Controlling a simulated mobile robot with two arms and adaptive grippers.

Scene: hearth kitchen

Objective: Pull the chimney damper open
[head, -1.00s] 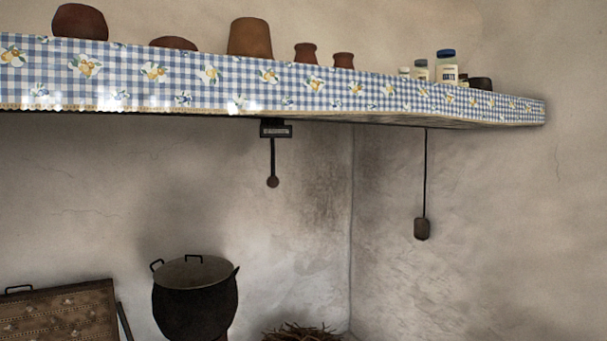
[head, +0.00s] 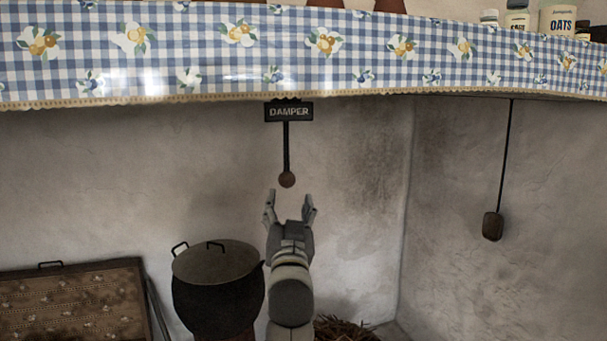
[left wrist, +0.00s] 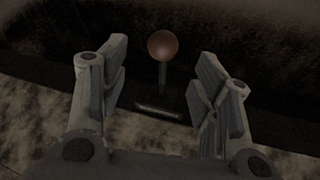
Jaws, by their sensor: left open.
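The damper handle is a dark rod with a round brown knob (head: 287,180) at its lower end. It hangs below a black plate reading DAMPER (head: 289,112) under the mantel edge. My left gripper (head: 290,200) is open and points up just below the knob in the head view, apart from it. In the left wrist view the knob (left wrist: 163,45) shows beyond and between the open fingers (left wrist: 160,95), with the rod running behind it. Nothing is between the fingers. My right gripper is not in view.
A mantel with a blue checked cloth (head: 200,60) spans the top, with jars on it. A weight on a cord (head: 493,226) hangs at the right. A black lidded pot (head: 217,295) stands left of my arm. A patterned panel (head: 75,305) is at lower left.

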